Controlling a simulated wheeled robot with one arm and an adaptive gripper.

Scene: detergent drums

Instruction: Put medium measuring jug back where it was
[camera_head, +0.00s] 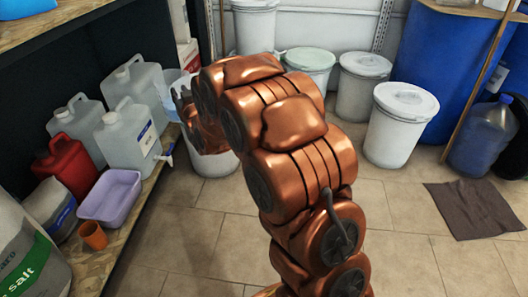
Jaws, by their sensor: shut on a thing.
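My copper-coloured arm reaches up and bends to the left, over the end of the wooden shelf. My gripper (182,103) is at its end, shut on a pale translucent vessel (168,88) that looks like the measuring jug. Only part of the jug shows beside the fingers, so its size and markings cannot be read. The jug is next to the white canister with a tap. I cannot tell whether it touches the shelf.
The low shelf (150,187) holds white canisters (128,135), a red jerrycan (70,165), a lilac tub (110,197) and an orange cup (93,236). White lidded drums (398,125) stand behind.

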